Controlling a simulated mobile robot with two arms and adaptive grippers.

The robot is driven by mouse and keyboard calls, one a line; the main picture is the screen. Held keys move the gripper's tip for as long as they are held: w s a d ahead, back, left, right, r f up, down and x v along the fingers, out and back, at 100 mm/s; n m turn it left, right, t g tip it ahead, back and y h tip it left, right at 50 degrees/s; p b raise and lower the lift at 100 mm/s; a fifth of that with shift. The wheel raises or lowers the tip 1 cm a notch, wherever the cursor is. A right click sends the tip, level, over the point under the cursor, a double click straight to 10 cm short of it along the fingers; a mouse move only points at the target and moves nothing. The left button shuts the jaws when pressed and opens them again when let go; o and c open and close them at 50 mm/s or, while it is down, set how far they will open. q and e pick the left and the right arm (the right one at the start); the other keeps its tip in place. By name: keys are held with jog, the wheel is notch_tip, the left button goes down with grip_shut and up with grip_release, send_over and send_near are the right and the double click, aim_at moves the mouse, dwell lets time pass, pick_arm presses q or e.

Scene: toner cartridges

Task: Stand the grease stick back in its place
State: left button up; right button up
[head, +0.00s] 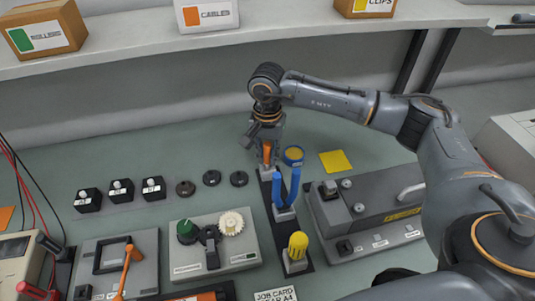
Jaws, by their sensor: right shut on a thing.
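My right gripper (266,143) points down over the far end of a dark tool strip (265,187). It is shut on an upright orange stick (267,154), which I take to be the grease stick. The stick's lower end is at the grey holder block (266,173) at that far end; I cannot tell whether it is fully seated. Fingers hide its upper part. My left gripper is not in view.
A blue-handled tool (294,186) stands in the strip's middle holder and a yellow-handled tool (298,245) in the near one. A grey machine (365,213) stands right; a gear fixture (214,244) stands left.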

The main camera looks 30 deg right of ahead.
jog(key=shift+f+b, duration=0.55)
jog(key=shift+f, duration=0.1)
jog(key=o, duration=1)
jog(key=shift+c, duration=0.2)
jog(key=shift+r, duration=6.05)
